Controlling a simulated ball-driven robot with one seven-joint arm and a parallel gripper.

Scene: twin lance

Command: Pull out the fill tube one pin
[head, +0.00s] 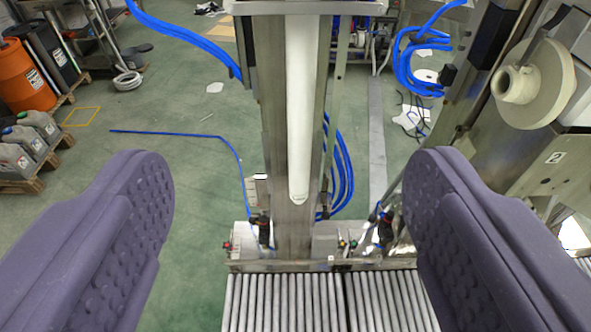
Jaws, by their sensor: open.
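My gripper (290,168) is open, with its two purple padded fingers wide apart at the left and right of the head view. Nothing is between the fingertips. Between them, farther off, a long white tube (300,105) hangs upright in front of a steel column (272,160). Its rounded lower end is above the machine's base. It may be a fill tube, but I see no label naming it. I cannot make out a pin. Small dark fittings (262,230) stand on the base, with similar ones (385,232) to the right.
A roller conveyor (300,300) runs below the column. Blue hoses (190,35) loop around the machine. At right are a steel cabinet marked 2 (535,165) and a pale reel (530,85). An orange drum (25,80) and canisters (30,140) stand at left. Green floor lies open at left.

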